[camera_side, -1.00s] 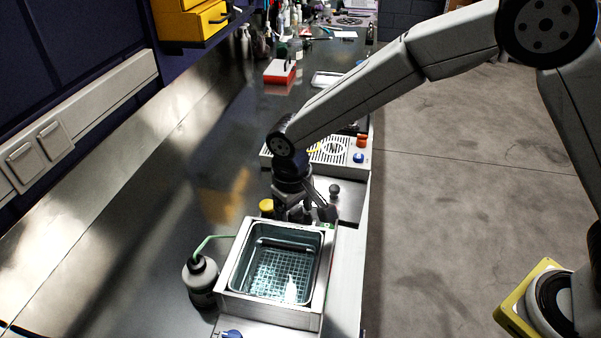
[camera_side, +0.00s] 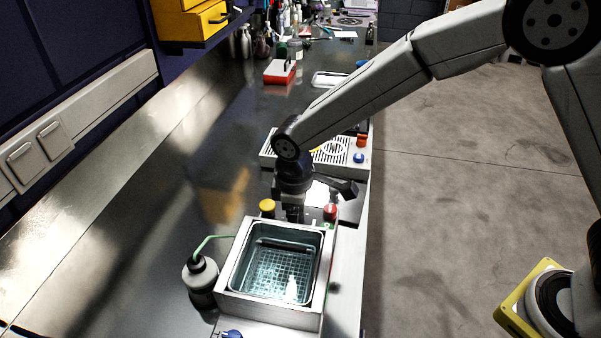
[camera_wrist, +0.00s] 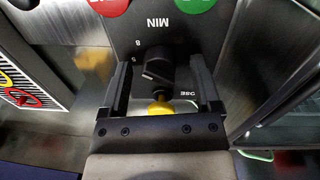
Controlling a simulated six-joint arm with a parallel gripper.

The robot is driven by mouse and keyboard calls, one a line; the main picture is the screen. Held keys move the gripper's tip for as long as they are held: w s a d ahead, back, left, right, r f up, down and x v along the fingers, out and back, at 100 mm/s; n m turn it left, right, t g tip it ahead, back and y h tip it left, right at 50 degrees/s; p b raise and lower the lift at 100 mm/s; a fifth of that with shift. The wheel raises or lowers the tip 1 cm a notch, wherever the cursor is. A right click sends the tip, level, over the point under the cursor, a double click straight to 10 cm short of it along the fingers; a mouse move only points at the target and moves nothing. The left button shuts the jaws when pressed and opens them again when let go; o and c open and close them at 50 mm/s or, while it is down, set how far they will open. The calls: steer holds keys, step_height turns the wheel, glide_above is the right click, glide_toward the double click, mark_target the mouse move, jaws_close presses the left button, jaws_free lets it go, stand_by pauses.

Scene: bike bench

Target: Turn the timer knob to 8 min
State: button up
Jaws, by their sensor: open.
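The timer knob (camera_wrist: 157,70) is black and sits on a dark panel (camera_wrist: 125,38) with upside-down "MIN" lettering and a small figure that looks like 8 near it. Which way the knob points I cannot tell for sure. My gripper (camera_wrist: 160,82) is open, with one finger on each side of the knob; whether either finger touches it is unclear. A yellow knob or button (camera_wrist: 160,106) shows just below the timer knob, close to the gripper's palm. In the side view my gripper (camera_side: 294,212) is low behind the bath, and the timer knob is hidden there.
A red button (camera_wrist: 108,6) and a green button (camera_wrist: 195,5) are on the panel. The water bath (camera_side: 274,270) with a metal basket stands in front of the gripper. A grey bottle (camera_side: 201,276) with a green tube is beside it. A vented unit (camera_side: 330,150) is behind.

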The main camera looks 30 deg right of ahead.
steer(key=n, duration=1)
steer(key=shift+d+y, duration=0.1)
steer(key=shift+y, duration=0.3)
steer(key=r, duration=0.8)
steer(key=shift+s+d, duration=0.1)
steer(key=shift+s, duration=0.2)
steer(key=s+d+f+m+t, duration=0.1)
steer(key=s+d+f+m, duration=0.1)
steer(key=s+d+m, duration=0.4)
steer(key=s+d+f+m+t, duration=0.1)
steer(key=s+d+f+m, duration=0.1)
steer(key=s+d+m, duration=0.5)
steer(key=shift+s+d+f+m, duration=0.25)
steer(key=shift+d+f+m, duration=0.05)
steer(key=shift+d+m, duration=3.4)
steer(key=shift+d+n, duration=0.25)
steer(key=shift+n, duration=0.05)
